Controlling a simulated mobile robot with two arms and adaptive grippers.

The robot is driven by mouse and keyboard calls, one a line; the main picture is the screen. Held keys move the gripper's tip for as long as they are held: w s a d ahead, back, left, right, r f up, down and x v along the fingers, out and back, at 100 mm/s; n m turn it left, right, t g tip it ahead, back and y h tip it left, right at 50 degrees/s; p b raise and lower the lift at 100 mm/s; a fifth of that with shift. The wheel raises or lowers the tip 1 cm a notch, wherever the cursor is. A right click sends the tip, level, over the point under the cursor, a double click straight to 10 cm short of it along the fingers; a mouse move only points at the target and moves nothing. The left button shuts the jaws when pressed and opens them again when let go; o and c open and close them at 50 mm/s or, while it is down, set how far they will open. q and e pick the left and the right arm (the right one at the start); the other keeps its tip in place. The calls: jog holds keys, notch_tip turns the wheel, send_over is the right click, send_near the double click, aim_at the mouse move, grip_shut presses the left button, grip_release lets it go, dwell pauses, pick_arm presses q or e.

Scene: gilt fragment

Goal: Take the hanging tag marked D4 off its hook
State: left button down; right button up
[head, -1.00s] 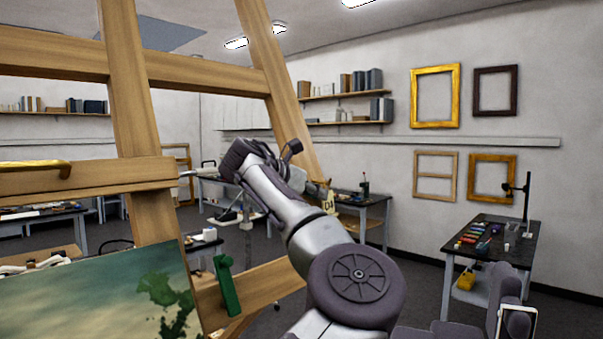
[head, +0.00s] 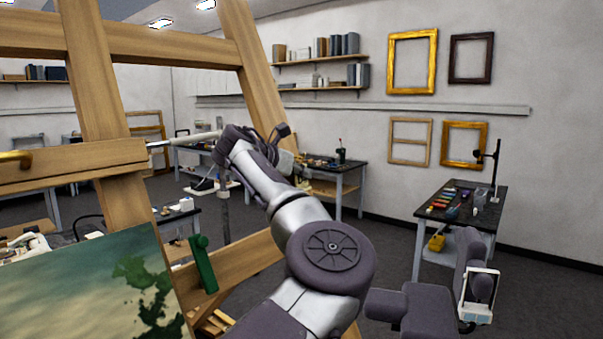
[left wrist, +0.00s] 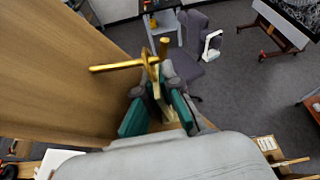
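The D4 tag (left wrist: 159,96) is a pale strip seen nearly edge-on in the left wrist view. It hangs from a brass hook (left wrist: 114,67) that sticks out beside a large wooden surface. My left gripper (left wrist: 159,108) has its two green-padded fingers on either side of the tag, with some gap between them. Whether a pad touches the tag is hard to tell. The mark on the tag is not legible now. My right gripper does not show clearly.
The wooden easel (head: 98,110) stands close beside my left arm and carries a green landscape painting (head: 95,290). A dark table (head: 465,203) with paints stands at the right. Another table (head: 322,165) stands behind. Open floor (head: 385,245) lies between them.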

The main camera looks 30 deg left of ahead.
aim_at(297, 158)
pick_arm(q)
jog(key=shift+r, duration=0.35)
jog(key=shift+a+r, duration=0.15)
jog(key=shift+r, duration=1.1)
jog(key=shift+d+f+b, duration=0.15)
jog(key=shift+d+b, duration=0.15)
jog(key=shift+b, duration=0.05)
jog(key=shift+d+b, duration=0.3)
jog(key=d+b, duration=0.2)
jog(key=d, duration=0.2)
jog(key=shift+s+b, duration=0.15)
jog(key=shift+b, duration=0.25)
